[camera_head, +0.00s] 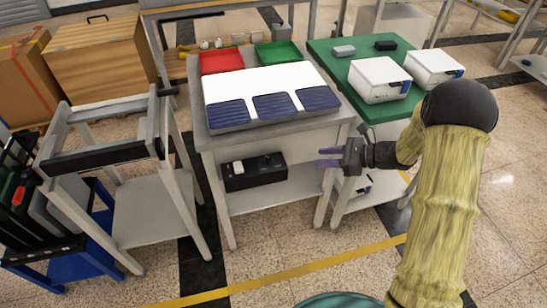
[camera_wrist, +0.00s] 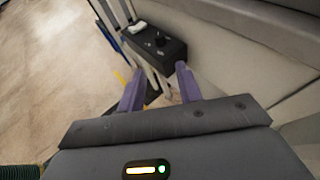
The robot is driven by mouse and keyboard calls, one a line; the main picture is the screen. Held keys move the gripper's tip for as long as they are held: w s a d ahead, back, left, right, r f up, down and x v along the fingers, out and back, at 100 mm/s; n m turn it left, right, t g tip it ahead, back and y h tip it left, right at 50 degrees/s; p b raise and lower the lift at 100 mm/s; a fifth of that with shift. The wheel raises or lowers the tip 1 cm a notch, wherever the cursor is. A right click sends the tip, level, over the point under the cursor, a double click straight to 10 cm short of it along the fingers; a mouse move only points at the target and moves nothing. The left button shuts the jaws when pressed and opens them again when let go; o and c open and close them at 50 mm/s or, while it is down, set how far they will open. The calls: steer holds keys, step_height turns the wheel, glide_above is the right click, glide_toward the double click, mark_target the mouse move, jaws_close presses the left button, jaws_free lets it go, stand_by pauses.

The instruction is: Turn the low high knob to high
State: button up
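A black box (camera_head: 254,178) sits on the lower shelf of the middle grey table. In the wrist view the box (camera_wrist: 172,53) lies beyond my fingertips, with a small round dark knob (camera_wrist: 160,41) on its top and a white piece (camera_wrist: 138,27) at its far end. The knob's pointer and any low or high marks are too small to read. My gripper (camera_head: 330,157) is to the right of the box, apart from it, with purple fingers pointing left. In the wrist view my gripper (camera_wrist: 157,80) is open, with nothing between its fingers.
The lower shelf (camera_head: 285,196) has bare room around the box, under the tabletop (camera_head: 208,132). Table legs stand at the shelf's corners. A grey frame cart (camera_head: 150,200) is at left; a green-topped table (camera_head: 335,70) with white boxes is at right.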

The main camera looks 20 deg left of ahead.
mark_target(273, 162)
steer(key=shift+a, duration=0.1)
steer(key=x, duration=1.7)
steer(key=shift+s+a, duration=0.2)
steer(key=c, duration=0.7)
